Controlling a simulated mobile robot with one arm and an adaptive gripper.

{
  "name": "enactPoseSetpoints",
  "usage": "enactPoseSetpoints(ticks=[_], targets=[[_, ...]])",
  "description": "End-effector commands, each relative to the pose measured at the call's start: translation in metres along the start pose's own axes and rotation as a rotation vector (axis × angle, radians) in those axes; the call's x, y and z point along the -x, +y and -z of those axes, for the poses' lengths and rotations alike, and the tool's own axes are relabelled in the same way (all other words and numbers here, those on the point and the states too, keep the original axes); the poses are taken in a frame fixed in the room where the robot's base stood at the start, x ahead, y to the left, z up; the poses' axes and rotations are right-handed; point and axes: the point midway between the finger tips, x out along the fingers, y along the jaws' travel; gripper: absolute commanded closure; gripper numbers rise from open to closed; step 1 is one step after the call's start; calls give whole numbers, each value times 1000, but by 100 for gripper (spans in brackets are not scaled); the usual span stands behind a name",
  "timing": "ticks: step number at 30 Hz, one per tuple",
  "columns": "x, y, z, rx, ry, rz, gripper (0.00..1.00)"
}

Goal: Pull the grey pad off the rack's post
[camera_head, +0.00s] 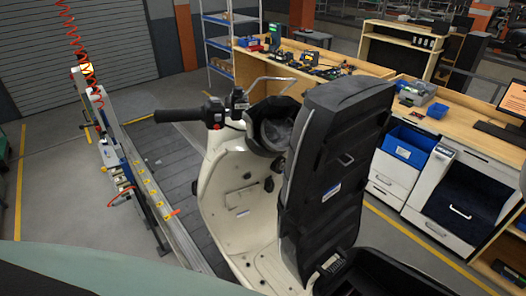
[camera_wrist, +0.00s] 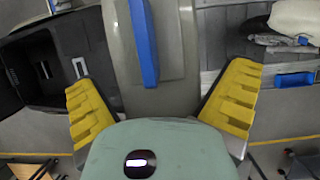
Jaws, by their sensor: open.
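My gripper (camera_wrist: 162,112) shows in the wrist view with its two yellow-padded fingers wide apart and nothing held between them. Beyond it lies a smooth grey-beige panel (camera_wrist: 178,60) with a blue strip (camera_wrist: 145,45) along it. At the upper right of the wrist view, a pale rounded part (camera_wrist: 297,20) and a flat grey piece (camera_wrist: 272,40) lie apart from the fingers. I cannot tell for sure whether this grey piece is the pad, and no rack post is clearly visible.
A cream scooter (camera_head: 232,190) with its black seat (camera_head: 335,150) raised stands on the slat conveyor (camera_head: 168,150). Its open black storage bin (camera_wrist: 45,70) is left in the wrist view. A clamp fixture (camera_head: 108,130) stands left, workbenches (camera_head: 440,120) right. Floor is clear far left.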

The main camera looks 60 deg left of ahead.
Motion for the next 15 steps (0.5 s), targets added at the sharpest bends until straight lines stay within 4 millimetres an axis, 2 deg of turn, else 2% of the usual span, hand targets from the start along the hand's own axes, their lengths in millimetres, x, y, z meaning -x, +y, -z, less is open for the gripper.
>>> enactPoseSetpoints(ticks=[5, 15], targets=[[0, 0, 1, -2, 0, 0, 0], [0, 0, 1, -2, 1, 0, 34]])
